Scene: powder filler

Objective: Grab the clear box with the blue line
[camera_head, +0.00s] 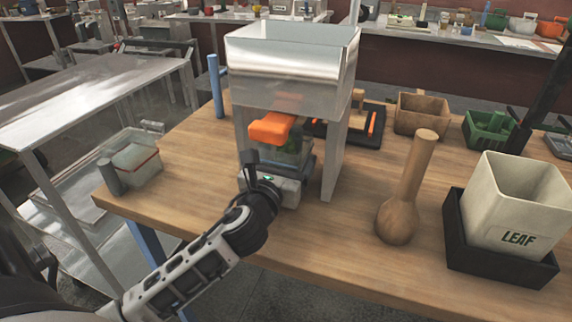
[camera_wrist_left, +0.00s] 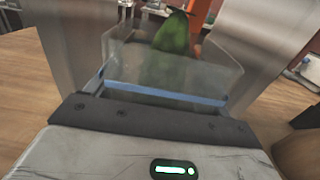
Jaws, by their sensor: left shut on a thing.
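The clear box with the blue line (camera_wrist_left: 165,95) stands under the metal hopper (camera_head: 290,65) and between its legs. In the head view this clear box (camera_head: 291,150) is partly hidden by my left gripper and the orange spout. My left gripper (camera_head: 280,166) reaches in from the front and is shut on the box. The blue line runs across the box's near wall in the left wrist view. Something green (camera_wrist_left: 172,45) shows in or behind the clear wall; I cannot tell which. My right gripper is not in view.
An orange spout (camera_head: 270,127) hangs just above the box. A clear box with a red line (camera_head: 135,160) stands at the table's left. A wooden pestle (camera_head: 405,195) and a LEAF container (camera_head: 515,215) stand to the right. Bare wood lies between.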

